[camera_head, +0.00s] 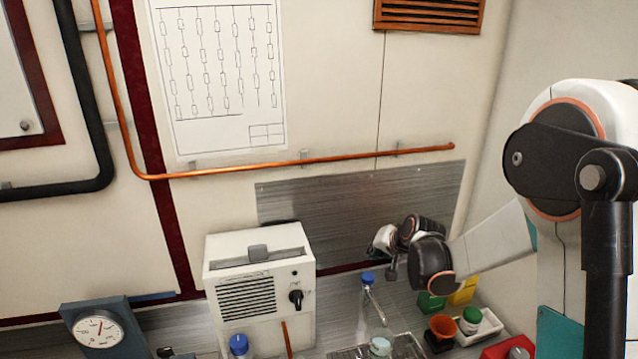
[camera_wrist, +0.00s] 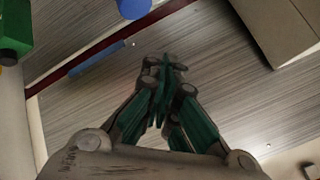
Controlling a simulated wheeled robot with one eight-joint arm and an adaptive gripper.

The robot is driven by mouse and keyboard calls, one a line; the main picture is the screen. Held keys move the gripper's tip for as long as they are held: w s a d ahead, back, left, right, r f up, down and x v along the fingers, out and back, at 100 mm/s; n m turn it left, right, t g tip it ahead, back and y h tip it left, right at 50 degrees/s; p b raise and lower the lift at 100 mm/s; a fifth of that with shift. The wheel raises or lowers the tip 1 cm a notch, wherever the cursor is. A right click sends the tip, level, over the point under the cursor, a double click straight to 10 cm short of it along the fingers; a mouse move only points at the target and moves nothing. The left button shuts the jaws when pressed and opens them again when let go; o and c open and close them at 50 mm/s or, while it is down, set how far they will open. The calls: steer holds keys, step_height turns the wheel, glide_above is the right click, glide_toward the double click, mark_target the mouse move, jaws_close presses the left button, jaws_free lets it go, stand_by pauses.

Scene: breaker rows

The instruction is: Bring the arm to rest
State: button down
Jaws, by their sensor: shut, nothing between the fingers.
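My gripper (camera_wrist: 163,65) is shut and empty in the wrist view, its green-sided fingers meeting at the tips. Below the fingers is bare grey brushed metal. In the head view my arm reaches in from the right, bent down at the wrist, and the gripper end (camera_head: 391,270) is small and partly hidden by the wrist. It hangs above the metal counter, right of a clear bottle with a blue cap (camera_head: 368,278). The fingers touch nothing that I can see.
A white vented box (camera_head: 259,285) with a black knob stands left of the bottle. A tray (camera_head: 488,329) with a green-lidded jar, an orange funnel and green and yellow blocks lie right. A copper pipe (camera_head: 330,159) runs along the wall. A round gauge (camera_head: 97,330) is at lower left.

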steer(key=s+a+r+n+h+b, duration=0.1)
steer(key=s+b, duration=0.4)
steer(key=s, duration=0.4)
steer(key=s+a+r+n+b, duration=0.15)
steer(key=s+b, duration=0.25)
steer(key=s, duration=0.5)
steer(key=s+f+n+b, duration=0.1)
steer(key=s+f+b, duration=0.2)
steer(key=s, duration=0.3)
steer(key=s+d+f+n+g+h+b, duration=0.1)
steer(key=s+f+b, duration=0.1)
steer(key=s, duration=0.4)
steer(key=s+f+n+b, duration=0.1)
steer(key=s+f+b, duration=0.2)
steer(key=s, duration=0.4)
steer(key=shift+d+f+h+b, duration=0.3)
